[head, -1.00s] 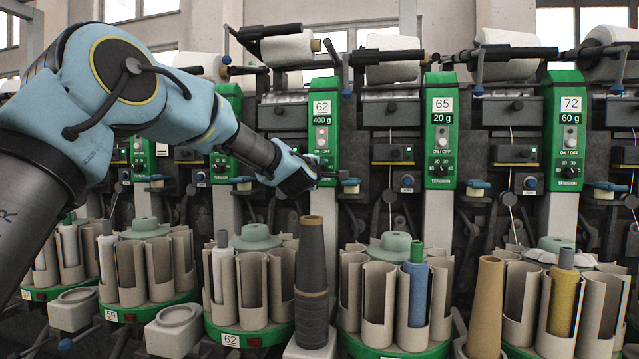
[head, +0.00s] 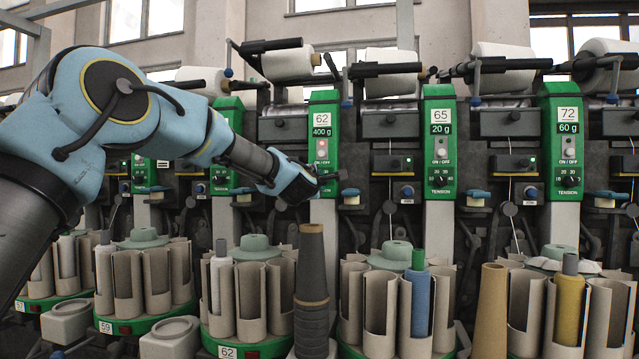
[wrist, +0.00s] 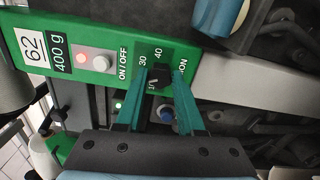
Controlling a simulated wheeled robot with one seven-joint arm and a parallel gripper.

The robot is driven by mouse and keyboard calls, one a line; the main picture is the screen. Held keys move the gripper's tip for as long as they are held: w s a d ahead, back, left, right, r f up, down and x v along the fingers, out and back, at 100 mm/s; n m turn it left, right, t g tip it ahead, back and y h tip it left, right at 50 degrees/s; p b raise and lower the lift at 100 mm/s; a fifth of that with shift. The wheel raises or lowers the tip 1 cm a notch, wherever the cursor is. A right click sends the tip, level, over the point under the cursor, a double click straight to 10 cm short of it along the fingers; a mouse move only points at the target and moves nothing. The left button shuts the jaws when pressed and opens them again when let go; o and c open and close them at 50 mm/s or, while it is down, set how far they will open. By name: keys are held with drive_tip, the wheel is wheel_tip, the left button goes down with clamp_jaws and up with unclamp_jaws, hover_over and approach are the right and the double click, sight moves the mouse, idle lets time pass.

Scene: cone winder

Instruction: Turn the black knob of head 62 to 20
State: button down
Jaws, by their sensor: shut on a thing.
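The green panel of head 62 (head: 323,101) carries the number plate 62 and a 400 g display. The same panel fills the upper left of the wrist view (wrist: 120,82), with a red light and a pale ON/OFF button. My gripper (head: 330,180) is at the lower part of this panel and hides the knob in the head view. In the wrist view its two teal fingers (wrist: 159,80) are shut on the black knob (wrist: 158,75), one on each side. Scale marks 30 and 40 show beside the knob; the other marks are partly covered. A white pointer line shows on the knob's face.
Panels of head 65 (head: 440,150), at 20 g, and head 72 (head: 568,190), at 60 g, stand to the right. A dark grey cone (head: 311,265) stands below my gripper. Round bobbin holders line the front, one with a blue bobbin (head: 418,300).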

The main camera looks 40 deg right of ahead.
drive_tip(key=c, duration=0.5)
unclamp_jaws()
drive_tip(key=b+v, duration=0.1)
drive_tip(key=v, duration=0.9)
drive_tip(key=shift+s+a+f+b, duration=0.1)
drive_tip(key=shift+s+a+b, duration=0.05)
drive_tip(key=shift+a+b, duration=0.25)
